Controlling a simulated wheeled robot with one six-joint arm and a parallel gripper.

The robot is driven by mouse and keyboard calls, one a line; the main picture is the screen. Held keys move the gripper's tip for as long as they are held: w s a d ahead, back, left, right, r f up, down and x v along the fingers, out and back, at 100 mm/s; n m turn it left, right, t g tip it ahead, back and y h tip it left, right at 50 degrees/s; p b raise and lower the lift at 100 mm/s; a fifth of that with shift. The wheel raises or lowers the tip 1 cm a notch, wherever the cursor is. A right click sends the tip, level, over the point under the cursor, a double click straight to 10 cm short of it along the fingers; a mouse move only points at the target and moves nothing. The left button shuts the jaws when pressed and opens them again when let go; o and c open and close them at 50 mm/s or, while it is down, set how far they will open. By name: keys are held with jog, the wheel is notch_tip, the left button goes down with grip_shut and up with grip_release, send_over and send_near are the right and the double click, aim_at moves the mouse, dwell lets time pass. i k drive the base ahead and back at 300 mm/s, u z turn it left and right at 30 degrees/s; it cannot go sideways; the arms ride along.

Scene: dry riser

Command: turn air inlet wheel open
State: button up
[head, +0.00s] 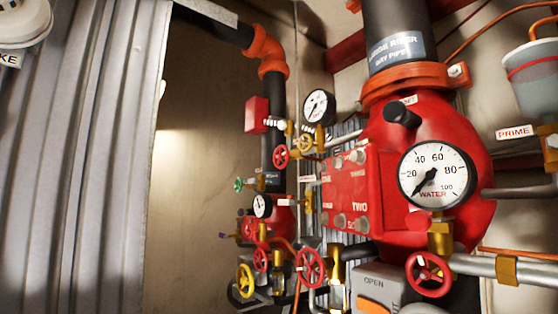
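Several small hand wheels show in the head view, and no legible label tells me which is the air inlet wheel. A red wheel (428,274) sits below the large water gauge at lower right. Another red wheel (310,267) is at lower middle. Whether any valve is open or shut cannot be told. My gripper is not in view.
The big red riser valve body (440,125) and the water gauge (437,175) fill the right side. A grey box marked OPEN (375,284) stands low in front. A grey cup (533,75) hangs at upper right. A corrugated metal panel (80,160) blocks the left.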

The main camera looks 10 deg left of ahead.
aim_at(280, 156)
jog(key=u, duration=0.05)
jog(key=k, duration=0.4)
jog(key=u, duration=0.85)
jog(key=i, duration=0.25)
jog(key=u, duration=0.05)
